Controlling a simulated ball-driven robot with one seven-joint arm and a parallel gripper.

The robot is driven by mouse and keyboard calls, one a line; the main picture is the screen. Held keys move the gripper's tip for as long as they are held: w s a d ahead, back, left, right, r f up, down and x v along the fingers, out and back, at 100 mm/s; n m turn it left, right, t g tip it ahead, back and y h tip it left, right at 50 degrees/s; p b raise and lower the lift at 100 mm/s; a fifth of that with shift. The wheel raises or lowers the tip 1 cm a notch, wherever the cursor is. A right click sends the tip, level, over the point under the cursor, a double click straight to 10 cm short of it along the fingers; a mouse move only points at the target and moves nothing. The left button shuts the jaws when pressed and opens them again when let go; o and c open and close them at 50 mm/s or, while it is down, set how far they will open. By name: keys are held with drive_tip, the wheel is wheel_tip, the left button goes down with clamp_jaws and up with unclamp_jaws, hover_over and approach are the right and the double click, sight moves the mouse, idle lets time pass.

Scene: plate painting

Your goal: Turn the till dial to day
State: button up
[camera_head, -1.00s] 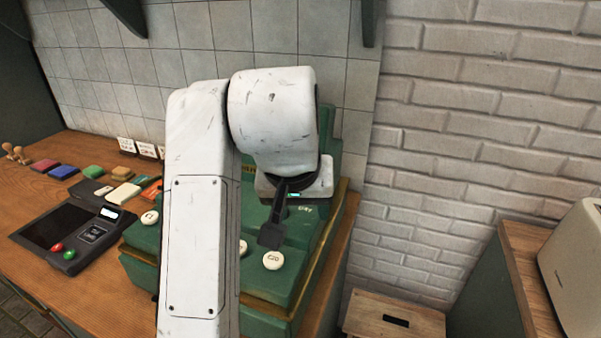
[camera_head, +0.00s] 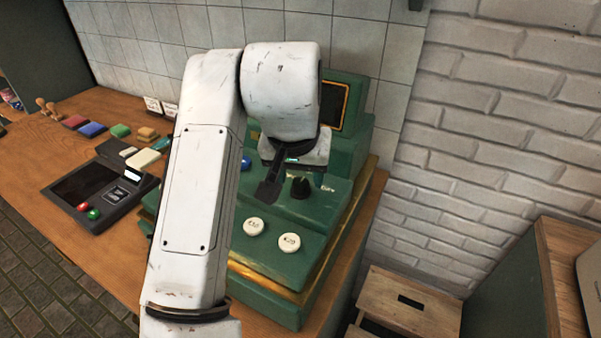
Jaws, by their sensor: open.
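The green till (camera_head: 283,262) with gold trim stands at the right end of the wooden counter. A small black dial (camera_head: 300,188) sits on its sloped face, with small pale lettering to its right that I cannot read. My gripper (camera_head: 277,190) is open above the till face. Its one clearly visible dark finger is just left of the dial, and I cannot tell whether it touches. My white arm hides the left part of the till.
Two round white keys (camera_head: 289,242) and a blue key (camera_head: 246,162) are on the till. A card reader (camera_head: 92,190) and several coloured pads (camera_head: 92,129) lie left. A wooden stool (camera_head: 408,300) stands right, beside a white brick wall.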

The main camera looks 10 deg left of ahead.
drive_tip(key=shift+w+f, duration=0.25)
drive_tip(key=shift+f, duration=0.45)
drive_tip(key=shift+c, duration=0.3)
drive_tip(key=c, duration=1)
drive_tip(key=shift+r, duration=0.1)
drive_tip(key=shift+m+p, duration=0.3)
drive_tip(key=m+h+p, duration=0.1)
drive_tip(key=m, duration=0.2)
drive_tip(key=shift+m+h+p, duration=0.3)
drive_tip(key=shift+m+p, duration=0.05)
drive_tip(key=shift+m, duration=0.05)
drive_tip(key=shift+a+m+g+h+p, duration=0.1)
drive_tip(key=shift+m+g+h+p, duration=0.25)
drive_tip(key=shift+m, duration=0.75)
drive_tip(key=shift+m+g+h+p, duration=0.1)
drive_tip(key=shift+m+g+h, duration=0.25)
drive_tip(key=shift+m, duration=0.75)
